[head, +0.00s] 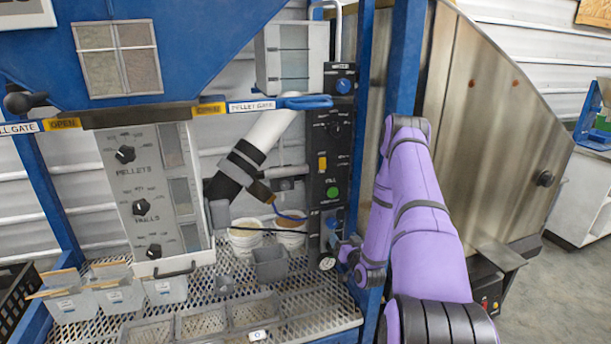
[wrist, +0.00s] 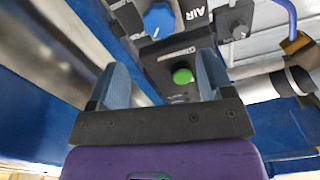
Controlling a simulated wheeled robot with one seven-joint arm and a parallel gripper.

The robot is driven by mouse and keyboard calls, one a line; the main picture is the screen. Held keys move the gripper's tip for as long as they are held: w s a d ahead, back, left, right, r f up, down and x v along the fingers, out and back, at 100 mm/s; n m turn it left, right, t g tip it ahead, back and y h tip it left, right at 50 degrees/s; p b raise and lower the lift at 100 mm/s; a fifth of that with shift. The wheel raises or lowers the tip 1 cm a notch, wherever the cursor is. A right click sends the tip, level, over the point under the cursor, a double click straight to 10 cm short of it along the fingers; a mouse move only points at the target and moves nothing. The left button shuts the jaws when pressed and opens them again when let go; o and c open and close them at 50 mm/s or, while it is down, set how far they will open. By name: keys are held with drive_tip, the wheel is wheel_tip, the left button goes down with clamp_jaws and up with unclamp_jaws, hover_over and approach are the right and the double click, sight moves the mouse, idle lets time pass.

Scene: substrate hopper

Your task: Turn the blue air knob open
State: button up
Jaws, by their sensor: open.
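The blue air knob (wrist: 159,20) shows at the top of the wrist view, next to the AIR label on the dark control panel (wrist: 165,48). It has a white pointer line. In the head view the blue knob (head: 332,223) is low on the panel, below the green button, and partly hidden. My gripper (wrist: 160,62) is open, with its two blue-grey fingers spread and nothing between them. In the picture the knob lies beyond the fingertips, apart from them. In the head view my gripper (head: 347,248) is at the panel's lower right, its fingertips unclear.
A green button (wrist: 182,75) appears between the fingers in the wrist view, and on the panel (head: 333,192) in the head view. Another blue knob (head: 343,86) sits higher up. A blue post (head: 404,60) stands close to my arm. Bins (head: 270,264) stand on the mesh shelf.

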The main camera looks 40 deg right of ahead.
drive_tip(key=w+a+r+n+g+y, duration=0.1)
drive_tip(key=w+a+r, duration=0.1)
drive_tip(key=r, duration=0.6)
drive_tip(key=w+a+r+n+g+y, duration=0.1)
drive_tip(key=w+a+r+n+g, duration=0.1)
drive_tip(key=a+r, duration=0.3)
drive_tip(key=w+a+r+n+g+y, duration=0.1)
drive_tip(key=w+a+r+g, duration=0.1)
drive_tip(key=r, duration=1.1)
drive_tip(key=shift+w+a+n, duration=0.3)
drive_tip(key=shift+w+a, duration=0.2)
drive_tip(key=shift+a, duration=0.75)
drive_tip(key=s+a+r+g, duration=0.3)
drive_tip(key=s+a+r, duration=0.8)
drive_tip(key=a+r, duration=0.25)
drive_tip(key=s+a+r+g+y, duration=0.1)
drive_tip(key=s+a+r, duration=0.1)
drive_tip(key=s, duration=0.5)
drive_tip(key=s+a+r+n+g+y, duration=0.1)
drive_tip(key=s+a, duration=0.3)
drive_tip(key=s, duration=0.4)
drive_tip(key=s+a+r+g+y, duration=0.1)
drive_tip(key=s+a+r, duration=0.1)
drive_tip(key=s, duration=0.6)
drive_tip(key=shift+a+r+n+g, duration=0.3)
drive_tip(key=shift+a, duration=0.25)
